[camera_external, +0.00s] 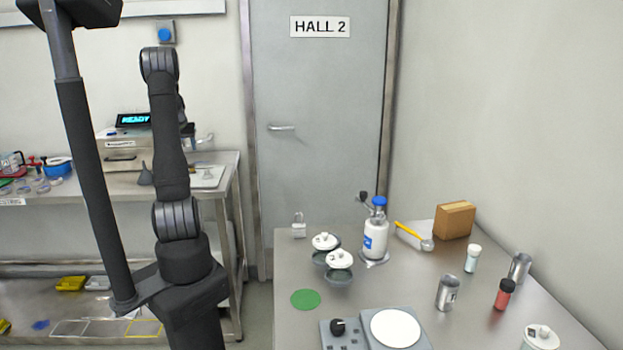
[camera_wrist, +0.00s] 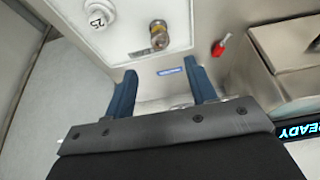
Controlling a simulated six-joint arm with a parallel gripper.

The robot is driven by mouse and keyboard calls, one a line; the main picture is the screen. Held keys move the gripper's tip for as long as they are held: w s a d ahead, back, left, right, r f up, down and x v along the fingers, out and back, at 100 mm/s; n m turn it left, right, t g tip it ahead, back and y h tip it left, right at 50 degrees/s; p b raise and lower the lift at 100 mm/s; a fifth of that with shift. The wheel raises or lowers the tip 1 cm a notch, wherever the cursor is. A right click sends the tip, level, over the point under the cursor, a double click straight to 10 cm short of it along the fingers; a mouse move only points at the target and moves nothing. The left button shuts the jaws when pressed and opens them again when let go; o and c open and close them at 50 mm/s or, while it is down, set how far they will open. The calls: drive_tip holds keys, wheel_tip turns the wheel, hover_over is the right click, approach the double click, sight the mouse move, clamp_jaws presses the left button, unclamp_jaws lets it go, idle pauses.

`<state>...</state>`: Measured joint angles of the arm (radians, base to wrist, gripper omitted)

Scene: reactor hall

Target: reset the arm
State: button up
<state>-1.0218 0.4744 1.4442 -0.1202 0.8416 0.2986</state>
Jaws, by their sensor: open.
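My gripper (camera_wrist: 162,72) shows in the wrist view with two blue fingers spread wide apart. It is open, and no object is held between the fingers. Past the fingertips is a pale panel (camera_wrist: 120,45) with a brass-coloured round fitting (camera_wrist: 158,35) and a white round piece marked 25 (camera_wrist: 98,15). In the external view my arm stands upright at the left, folded at the top, and its gripper end is mostly hidden behind my own links, toward the back bench.
A device with a READY display (camera_external: 133,119) stands on the back bench (camera_external: 215,160); the display also shows in the wrist view (camera_wrist: 300,130). The right table (camera_external: 400,285) holds a blue-capped bottle (camera_external: 375,235), lidded dishes, vials, metal cans and a cardboard box (camera_external: 454,220).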

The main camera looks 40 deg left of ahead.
sight(192, 165)
drive_tip(key=x, duration=1.2)
drive_tip(key=shift+f, duration=0.25)
wheel_tip(192, 165, up, 3)
drive_tip(key=shift+r, duration=0.6)
drive_tip(key=shift+f, duration=0.1)
